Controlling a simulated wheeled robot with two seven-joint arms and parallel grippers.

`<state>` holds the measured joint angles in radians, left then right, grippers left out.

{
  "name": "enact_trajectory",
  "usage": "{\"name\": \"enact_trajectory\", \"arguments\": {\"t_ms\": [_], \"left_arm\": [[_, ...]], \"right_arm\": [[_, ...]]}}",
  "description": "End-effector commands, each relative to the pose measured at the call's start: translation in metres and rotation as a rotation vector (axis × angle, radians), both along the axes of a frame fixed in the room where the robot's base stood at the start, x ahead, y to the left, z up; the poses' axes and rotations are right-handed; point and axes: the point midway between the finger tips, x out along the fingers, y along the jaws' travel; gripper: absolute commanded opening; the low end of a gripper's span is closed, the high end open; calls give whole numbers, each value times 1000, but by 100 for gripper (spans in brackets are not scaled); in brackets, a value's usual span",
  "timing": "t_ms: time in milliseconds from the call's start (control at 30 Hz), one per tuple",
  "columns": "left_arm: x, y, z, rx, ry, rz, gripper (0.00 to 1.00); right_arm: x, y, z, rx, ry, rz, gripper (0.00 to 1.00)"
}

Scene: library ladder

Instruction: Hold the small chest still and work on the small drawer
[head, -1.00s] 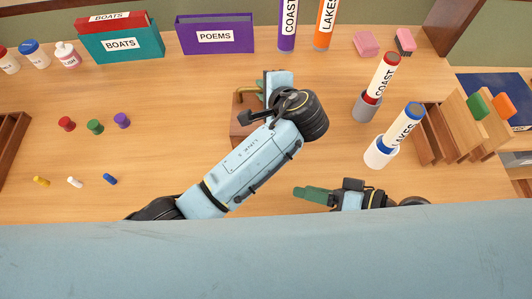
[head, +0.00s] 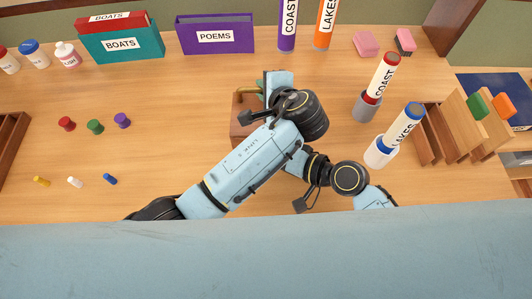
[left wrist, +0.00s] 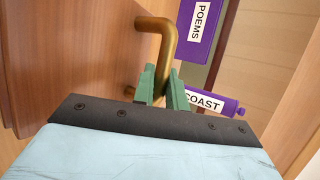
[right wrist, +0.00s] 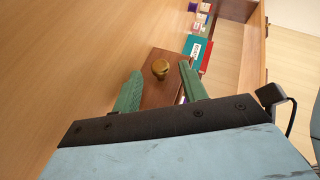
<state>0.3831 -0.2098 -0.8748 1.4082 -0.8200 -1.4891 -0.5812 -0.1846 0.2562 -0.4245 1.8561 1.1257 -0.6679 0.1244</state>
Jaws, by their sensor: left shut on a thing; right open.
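The small chest (head: 243,128) is a reddish-brown wooden box on the table, mostly hidden under my left arm in the head view. My left gripper (head: 261,87) is shut on its bent brass handle (left wrist: 166,45), which the left wrist view shows between the green fingers (left wrist: 163,88). My left arm hides the right fingers in the head view.
Paint jars, a teal BOATS box (head: 121,45) and a purple POEMS box (head: 215,36) stand at the back. Two labelled tubes stand in holders (head: 367,105) on the right, beside a wooden rack (head: 430,135).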

Motion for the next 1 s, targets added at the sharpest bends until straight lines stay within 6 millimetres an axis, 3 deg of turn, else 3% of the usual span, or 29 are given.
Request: {"name": "enact_trajectory", "arguments": {"t_ms": [367, 700, 900, 1000], "left_arm": [[0, 0, 1, 0, -2, 0, 0], [0, 0, 1, 0, -2, 0, 0], [0, 0, 1, 0, -2, 0, 0], [0, 0, 1, 0, -2, 0, 0]], "right_arm": [[3, 5, -2, 0, -1, 0, 43], [3, 5, -2, 0, -1, 0, 0], [2, 5, -2, 0, -1, 0, 0], [-8, 5, -3, -2, 2, 1, 0]]}}
